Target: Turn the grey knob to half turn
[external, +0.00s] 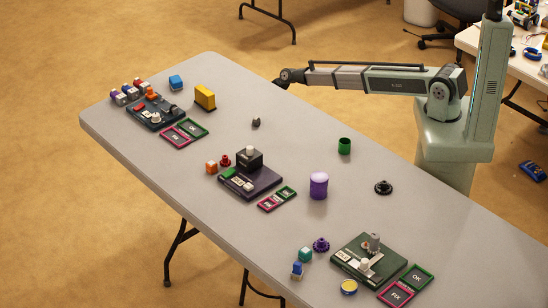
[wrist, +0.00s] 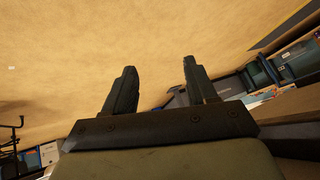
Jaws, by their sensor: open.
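Three control boards lie on the grey table (external: 215,165): a dark blue-grey one (external: 142,117) at the far left, a dark purple one (external: 262,184) in the middle, and a dark green one (external: 345,244) at the near right. The green board carries an upright grey part (external: 374,242), and the far left board carries a pale round part (external: 155,117). At this size I cannot tell which is the grey knob. My gripper (external: 284,78) is beyond the table's back edge, away from all boards. In the wrist view its two fingers (wrist: 160,78) are apart and empty, with the floor behind them.
A yellow block (external: 205,97), green cup (external: 344,146), purple cylinder (external: 318,185), black round piece (external: 383,187) and small dark piece (external: 256,122) stand on the table. Framed OK and FIX tiles lie by the boards. The table's back middle is mostly clear.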

